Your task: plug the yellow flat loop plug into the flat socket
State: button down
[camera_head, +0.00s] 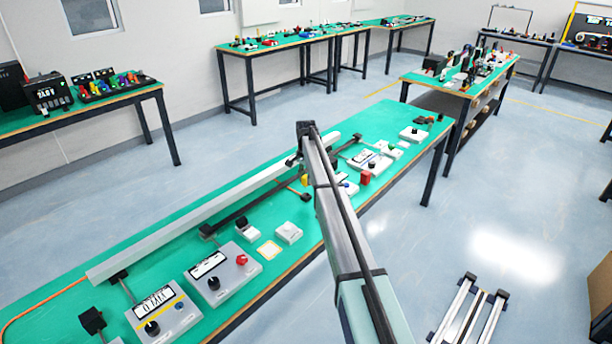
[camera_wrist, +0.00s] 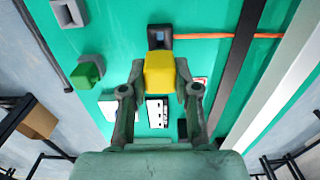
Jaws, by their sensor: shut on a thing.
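The yellow plug (camera_wrist: 159,73) is between the fingertips of my gripper (camera_wrist: 160,80) in the wrist view, and the gripper is shut on it. In the head view a small yellow patch (camera_head: 305,181) shows beside my arm, which hides most of the gripper and the socket.
An orange cable (camera_wrist: 205,36) runs right from the grey block, across a dark rail (camera_wrist: 240,55). A long pale conveyor rail (camera_head: 215,211) lies along the green table (camera_head: 165,226). A green piece (camera_wrist: 88,72) sits at a grey holder on the left. Control boxes (camera_head: 222,272) stand nearby.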

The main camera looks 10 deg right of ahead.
jog(key=shift+f+b, duration=0.4)
jog(key=shift+f, duration=1.15)
jog(key=shift+f, duration=1.4)
dwell(0.8)
jog(key=c, duration=0.8)
grip_release()
jog(key=shift+r, duration=0.1)
notch_tip(320, 180, up, 12)
